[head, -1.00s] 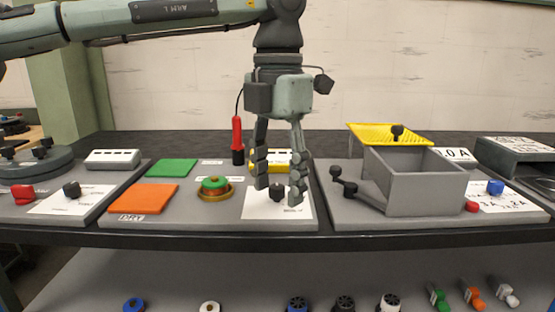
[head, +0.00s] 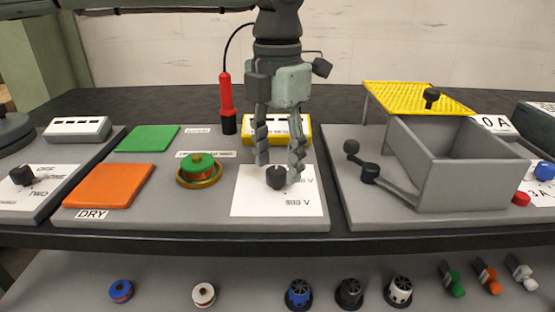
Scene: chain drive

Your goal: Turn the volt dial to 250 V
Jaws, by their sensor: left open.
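The volt dial is a black knob (head: 276,178) on a white label card (head: 252,205) on the grey panel in the middle of the head view. The card reads a value ending in V and "500 V" or similar; the rest of the print is hidden or too small to read. My left gripper (head: 280,168) points down over the dial with its fingers apart, one on each side of or just behind the knob. I cannot tell whether the fingers touch it. Which value the dial points to is not clear. My right gripper is not in view.
A yellow meter (head: 262,128) and a red probe (head: 227,100) stand behind the gripper. A green and copper coil (head: 200,168) sits left of the card. A grey open box (head: 470,180) with a crank arm stands to the right.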

